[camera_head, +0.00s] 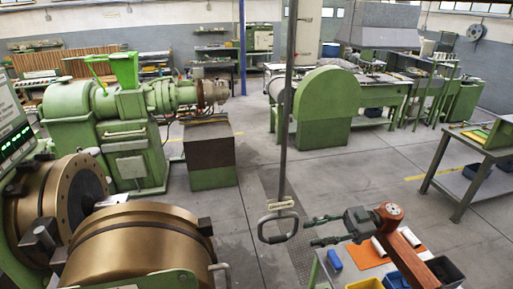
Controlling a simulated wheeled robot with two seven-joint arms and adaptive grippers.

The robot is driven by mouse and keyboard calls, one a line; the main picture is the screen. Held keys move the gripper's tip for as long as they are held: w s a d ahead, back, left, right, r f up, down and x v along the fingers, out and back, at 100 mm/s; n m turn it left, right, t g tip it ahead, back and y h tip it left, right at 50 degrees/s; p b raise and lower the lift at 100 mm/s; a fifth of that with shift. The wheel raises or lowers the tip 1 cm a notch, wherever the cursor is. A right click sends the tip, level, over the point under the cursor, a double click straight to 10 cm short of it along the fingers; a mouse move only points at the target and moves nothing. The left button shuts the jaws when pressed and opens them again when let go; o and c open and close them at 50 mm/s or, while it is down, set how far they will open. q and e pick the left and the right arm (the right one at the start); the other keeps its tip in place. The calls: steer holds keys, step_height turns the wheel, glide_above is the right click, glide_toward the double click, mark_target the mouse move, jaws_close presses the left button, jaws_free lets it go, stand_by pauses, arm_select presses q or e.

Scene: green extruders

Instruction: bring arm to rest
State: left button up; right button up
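My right gripper (309,232) is at the lower middle right of the head view. Its arm comes in from the lower right, with a red-brown round joint and an orange-brown link. Its two thin dark fingers point left and stand apart, with nothing seen between them. The fingertips appear just right of a grey loop handle (263,228) at the foot of a hanging pole; I cannot tell whether they touch it. The gripper appears above the far left edge of a small work table. My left gripper does not show.
The table holds an orange mat (358,252), a blue block (334,260), a yellow bin (366,284), a blue bin (396,281) and a black bin (445,270). Large bronze drums (135,250) fill the lower left. A green extruder (125,105) stands behind. The grey floor (360,170) beyond is open.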

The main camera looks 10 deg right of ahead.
steer(key=w+a+f+m+t+h, duration=0.2)
steer(key=w+f+m+t, duration=0.3)
steer(key=w+m+t, duration=0.7)
steer(key=s+d+f+m+t+h, duration=0.3)
steer(key=d+f+m+h, duration=0.1)
steer(key=f+h, duration=0.35)
steer(key=s+d+f+m+t+h, duration=0.25)
steer(key=d+f+h, duration=0.25)
steer(key=f+h, duration=0.25)
steer(key=s+d+f+m+g+h, duration=0.3)
steer(key=s+f+g, duration=0.4)
steer(key=s+f, duration=0.8)
steer(key=s+a+f+n+g+y, duration=0.1)
steer(key=s+a+f+g, duration=0.15)
steer(key=s, duration=0.65)
steer(key=s+a+f+g, duration=0.1)
steer(key=s+f+g, duration=0.25)
steer(key=s, duration=0.55)
step_height(320, 180, down, 34)
steer(key=s+g+b, duration=0.1)
steer(key=g+b, duration=0.1)
steer(key=b, duration=0.3)
steer(key=s+f+n+b, duration=0.1)
steer(key=s+f+b, duration=0.3)
steer(key=s+f, duration=1.5)
step_height(320, 180, down, 3)
steer(key=shift+s+a+g+y, duration=0.35)
steer(key=shift+g+y, duration=0.05)
steer(key=shift+g, duration=0.05)
